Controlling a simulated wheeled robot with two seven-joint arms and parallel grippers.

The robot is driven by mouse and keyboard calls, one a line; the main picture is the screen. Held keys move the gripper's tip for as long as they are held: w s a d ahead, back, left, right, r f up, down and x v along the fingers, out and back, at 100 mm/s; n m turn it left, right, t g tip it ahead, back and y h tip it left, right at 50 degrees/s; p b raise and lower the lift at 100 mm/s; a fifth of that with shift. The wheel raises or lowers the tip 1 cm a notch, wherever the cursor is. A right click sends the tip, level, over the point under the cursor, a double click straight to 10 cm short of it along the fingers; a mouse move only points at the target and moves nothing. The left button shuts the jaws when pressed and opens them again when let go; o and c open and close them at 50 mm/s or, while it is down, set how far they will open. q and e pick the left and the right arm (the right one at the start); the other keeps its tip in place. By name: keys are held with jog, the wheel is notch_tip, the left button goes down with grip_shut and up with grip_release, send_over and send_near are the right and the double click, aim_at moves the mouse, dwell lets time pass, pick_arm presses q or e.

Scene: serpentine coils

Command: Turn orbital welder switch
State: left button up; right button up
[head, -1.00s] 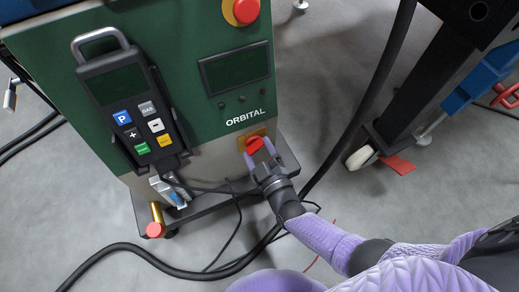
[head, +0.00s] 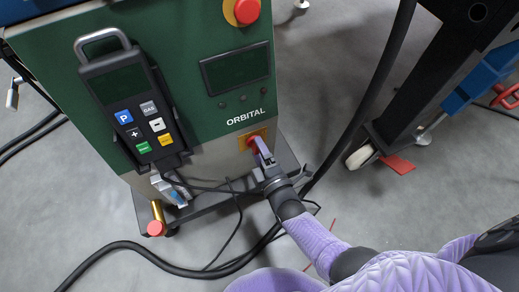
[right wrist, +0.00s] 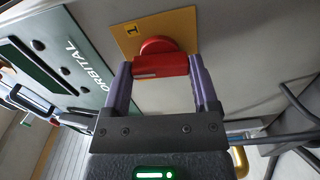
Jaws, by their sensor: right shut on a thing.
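The orbital welder (head: 185,75) is a green and grey cabinet marked ORBITAL, in the head view's upper left. Its red switch (head: 254,143) sits on a yellow plate (head: 268,134) low on the front, below the lettering. My right gripper (head: 262,152) is at the switch, with its purple fingers closed on it. In the right wrist view the red switch (right wrist: 160,65) lies between the two fingertips, its bar crosswise between them. A "1" mark shows on the yellow plate (right wrist: 128,36) at the upper left. My left gripper is not in view.
A handheld pendant (head: 132,105) hangs on the cabinet front. A red button (head: 246,10) is above. Black cables (head: 130,248) run across the floor. A black stand with a caster (head: 361,157) is at right. Grey floor (head: 320,70) lies between.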

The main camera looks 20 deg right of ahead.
jog(key=shift+f+n, duration=0.1)
jog(key=shift+n, duration=0.4)
dwell(0.3)
jog(key=o, duration=1.1)
